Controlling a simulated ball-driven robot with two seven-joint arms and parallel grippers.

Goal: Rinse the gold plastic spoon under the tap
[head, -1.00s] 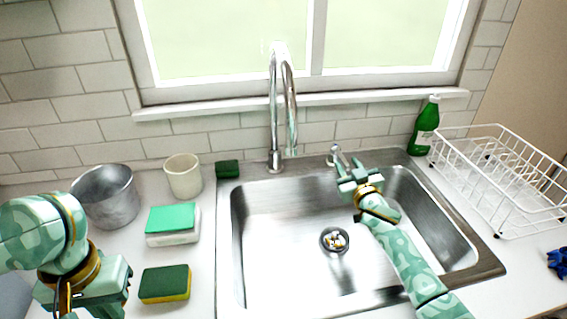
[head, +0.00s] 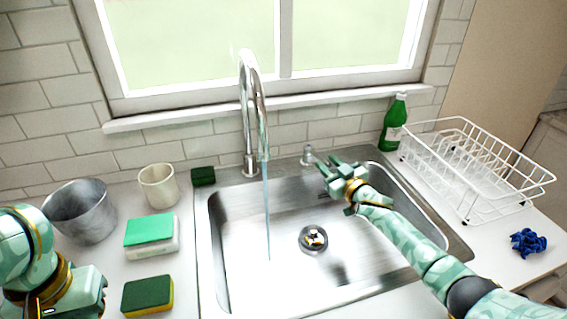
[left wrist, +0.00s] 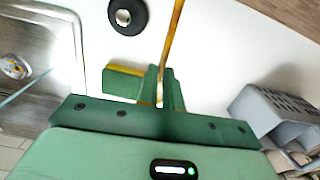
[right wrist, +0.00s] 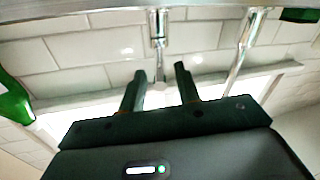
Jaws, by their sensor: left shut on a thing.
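The gold plastic spoon (left wrist: 172,45) shows as a thin gold handle in the left wrist view, and its far end is out of frame. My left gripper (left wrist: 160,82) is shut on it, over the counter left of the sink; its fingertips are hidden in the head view. The chrome tap (head: 250,110) stands behind the sink (head: 225,262), and a thin water stream (head: 267,205) falls from its spout into the basin. My right gripper (head: 328,167) is open and empty beside the tap's handle (head: 308,156), which shows between its fingers in the right wrist view (right wrist: 160,45).
A metal pot (head: 80,212), a cream cup (head: 158,186) and several sponges, one green and yellow (head: 147,296), stand left of the sink. A green bottle (head: 394,122), white dish rack (head: 475,175) and blue crumpled thing (head: 528,242) are right. A grey crate (left wrist: 270,115) shows in the left wrist view.

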